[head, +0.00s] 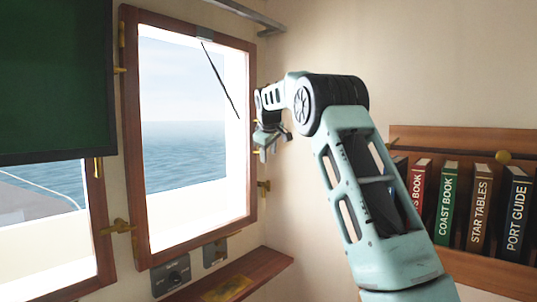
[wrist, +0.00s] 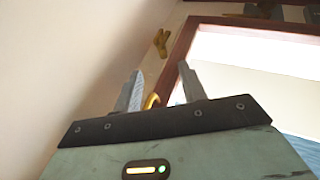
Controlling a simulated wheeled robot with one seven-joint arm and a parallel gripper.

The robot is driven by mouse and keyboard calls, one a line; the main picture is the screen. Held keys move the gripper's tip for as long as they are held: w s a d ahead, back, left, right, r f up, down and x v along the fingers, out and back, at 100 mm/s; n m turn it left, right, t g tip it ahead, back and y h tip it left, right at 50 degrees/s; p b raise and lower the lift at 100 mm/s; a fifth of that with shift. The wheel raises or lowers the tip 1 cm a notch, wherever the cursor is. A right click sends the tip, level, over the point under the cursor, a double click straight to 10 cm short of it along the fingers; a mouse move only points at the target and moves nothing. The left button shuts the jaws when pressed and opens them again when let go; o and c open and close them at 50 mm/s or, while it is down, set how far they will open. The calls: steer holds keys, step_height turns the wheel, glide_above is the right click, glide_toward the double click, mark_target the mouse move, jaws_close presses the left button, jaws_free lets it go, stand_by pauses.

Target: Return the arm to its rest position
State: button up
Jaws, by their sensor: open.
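My arm reaches up and forward from the lower right in the head view. My gripper (head: 262,152) is beside the right edge of the wood-framed window (head: 130,150). In the wrist view my gripper (wrist: 158,88) has its two fingers apart with nothing held between them. A brass catch (wrist: 152,101) shows behind and between the fingers, by the window frame (wrist: 185,40). I cannot tell whether a finger touches it.
A bookshelf (head: 470,147) with several books stands at the right. A wooden ledge (head: 262,268) and dark switch boxes (head: 172,276) are below the window. A green panel (head: 55,80) hangs at the left. Another brass catch (wrist: 161,42) is on the wall.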

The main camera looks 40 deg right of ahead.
stand_by(0.4)
steer(key=s+a+f+n+y, duration=0.1)
steer(key=s+a+f+y, duration=0.2)
steer(key=a, duration=1.1)
steer(key=s+a+f+n+g+y, duration=0.1)
steer(key=s+a+f, duration=0.3)
steer(key=a, duration=0.9)
steer(key=s+a+f+n+y, duration=0.15)
steer(key=a+f, duration=0.35)
steer(key=a, duration=0.9)
steer(key=s+a+f+n+g, duration=0.1)
steer(key=s+a+f, duration=0.1)
steer(key=s+a, duration=0.4)
steer(key=s+a+f+g, duration=0.1)
steer(key=s+a+f, duration=0.2)
steer(key=s+a, duration=0.35)
steer(key=s+f+g, duration=0.1)
steer(key=s+f, duration=0.2)
steer(key=s, duration=0.7)
steer(key=s+f+n+g, duration=0.1)
steer(key=s+f, duration=0.2)
steer(key=s, duration=0.7)
steer(key=shift+s+d+f, duration=0.2)
steer(key=shift+s, duration=0.1)
